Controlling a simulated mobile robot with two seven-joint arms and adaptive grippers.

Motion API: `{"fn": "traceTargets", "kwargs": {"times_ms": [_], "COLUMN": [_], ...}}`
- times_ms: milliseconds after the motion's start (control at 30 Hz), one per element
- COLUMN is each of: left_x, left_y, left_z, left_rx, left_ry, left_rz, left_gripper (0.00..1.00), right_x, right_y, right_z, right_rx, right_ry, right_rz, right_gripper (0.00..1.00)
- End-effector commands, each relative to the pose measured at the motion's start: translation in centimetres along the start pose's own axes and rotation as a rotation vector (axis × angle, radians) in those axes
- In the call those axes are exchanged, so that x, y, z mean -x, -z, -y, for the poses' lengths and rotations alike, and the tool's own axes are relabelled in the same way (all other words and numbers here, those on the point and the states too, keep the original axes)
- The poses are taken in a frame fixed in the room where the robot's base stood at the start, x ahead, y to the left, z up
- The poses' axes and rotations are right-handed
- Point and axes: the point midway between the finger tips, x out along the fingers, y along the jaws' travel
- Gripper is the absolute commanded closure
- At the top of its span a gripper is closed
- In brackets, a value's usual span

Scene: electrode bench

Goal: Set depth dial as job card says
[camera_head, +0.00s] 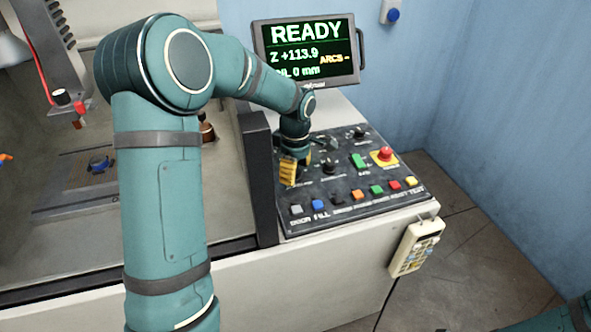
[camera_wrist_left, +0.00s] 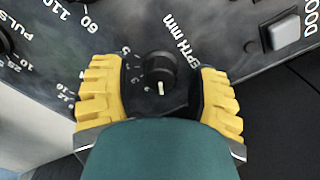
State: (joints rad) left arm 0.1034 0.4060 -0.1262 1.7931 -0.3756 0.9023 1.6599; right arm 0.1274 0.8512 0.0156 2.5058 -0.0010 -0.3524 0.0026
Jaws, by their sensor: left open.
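The depth dial (camera_wrist_left: 160,70) is a black round knob with a white pointer mark, seen in the left wrist view beside partly covered lettering that reads "PTH mm". The pointer points toward the bottom of that view. My left gripper (camera_wrist_left: 158,84) is open, with one yellow finger on each side of the dial and a gap between each finger and the knob. In the head view my left gripper (camera_head: 289,172) is over the left part of the control panel and hides the dial. My right gripper is not in view. No job card can be made out.
The sloped black panel (camera_head: 334,214) carries other knobs, coloured buttons and a red emergency stop (camera_head: 384,155). The screen (camera_head: 307,50) reads "READY", "Z +113.9" and "ARCS -", its lower line partly hidden. A pendant (camera_head: 416,248) hangs at the front right.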

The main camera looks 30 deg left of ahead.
Motion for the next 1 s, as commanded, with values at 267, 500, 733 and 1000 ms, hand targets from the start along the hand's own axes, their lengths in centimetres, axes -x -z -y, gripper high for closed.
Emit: {"fn": "traceTargets", "kwargs": {"times_ms": [267, 500, 733, 1000], "left_x": [0.0, 0.1, 0.1, 0.2], "left_y": [0.0, 0.0, 0.0, 0.0], "left_z": [0.0, 0.0, 0.0, 0.0], "left_rx": [0.0, -0.004, -0.063, -0.252], "left_ry": [0.0, 0.0, 0.001, 0.001], "left_rz": [0.0, 0.0, 0.0, 0.0], "left_gripper": [0.97, 1.0, 1.0, 1.0], "right_x": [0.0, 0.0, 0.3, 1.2], "right_y": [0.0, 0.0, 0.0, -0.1], "right_z": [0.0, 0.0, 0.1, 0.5], "right_rx": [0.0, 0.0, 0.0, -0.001], "right_ry": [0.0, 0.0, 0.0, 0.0], "right_rz": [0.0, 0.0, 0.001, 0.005], "right_gripper": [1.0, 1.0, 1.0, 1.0]}}
